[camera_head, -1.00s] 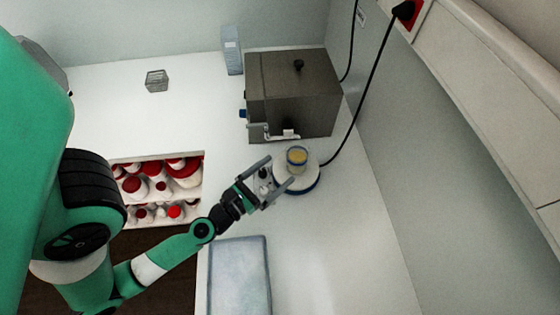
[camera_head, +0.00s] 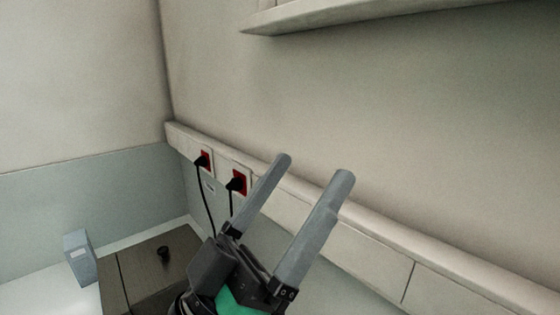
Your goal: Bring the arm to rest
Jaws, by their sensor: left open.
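My left gripper (camera_head: 314,170) is raised in the lower middle of the head view, close to the camera. Its two grey fingers point up and to the right, spread apart, with nothing between them. It appears in front of the wall and the socket rail. My right gripper is not in view.
A dark metal box (camera_head: 140,270) with a black knob (camera_head: 163,253) stands on the white worktop (camera_head: 45,290) at the lower left. A grey-blue box (camera_head: 79,258) is beside it. Red sockets with black plugs (camera_head: 237,184) sit on a wall rail (camera_head: 375,258). A shelf (camera_head: 330,15) overhangs above.

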